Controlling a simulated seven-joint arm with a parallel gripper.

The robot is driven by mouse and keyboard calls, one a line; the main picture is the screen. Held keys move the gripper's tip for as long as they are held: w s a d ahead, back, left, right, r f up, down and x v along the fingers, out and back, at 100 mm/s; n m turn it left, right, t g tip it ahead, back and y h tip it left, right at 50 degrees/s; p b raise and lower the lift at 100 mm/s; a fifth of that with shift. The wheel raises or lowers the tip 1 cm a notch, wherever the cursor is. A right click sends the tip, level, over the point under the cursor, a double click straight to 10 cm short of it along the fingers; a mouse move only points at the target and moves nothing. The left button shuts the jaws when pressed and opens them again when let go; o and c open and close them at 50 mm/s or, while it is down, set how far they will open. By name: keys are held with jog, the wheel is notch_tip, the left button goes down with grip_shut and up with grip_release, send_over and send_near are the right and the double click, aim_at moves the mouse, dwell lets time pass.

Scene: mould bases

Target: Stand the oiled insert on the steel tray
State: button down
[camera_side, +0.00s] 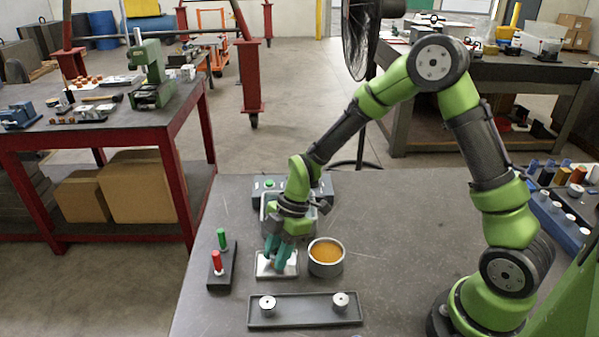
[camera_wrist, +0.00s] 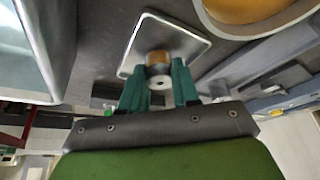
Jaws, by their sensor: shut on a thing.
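My gripper (camera_side: 279,262) has its green fingers pointing down over the steel tray (camera_side: 291,270), a small bright square plate. In the wrist view the fingers (camera_wrist: 160,88) are shut on the insert (camera_wrist: 158,83), a small steel cylinder with an amber-brown, oily-looking part (camera_wrist: 158,58) on its tray side. The steel tray (camera_wrist: 190,45) lies behind the insert in that view. The insert is within the tray's outline, but I cannot tell whether it touches the tray. In the side view the fingers hide the insert.
A round pot of amber oil (camera_side: 326,252) stands close right of the tray. A long grey rack (camera_side: 305,316) with two steel inserts lies in front. A block with red and green pegs (camera_side: 222,270) stands left. A grey bin (camera_side: 270,222) stands behind. The bench's right middle is clear.

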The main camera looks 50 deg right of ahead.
jog(key=c, duration=0.8)
grip_release()
jog(key=shift+o, duration=0.2)
jog(key=shift+r, duration=0.1)
jog(key=w+v, duration=0.1)
jog(key=v, duration=1.5)
jog(key=shift+s+r, duration=0.35)
jog(key=shift+s, duration=0.15)
jog(key=shift+d, duration=0.15)
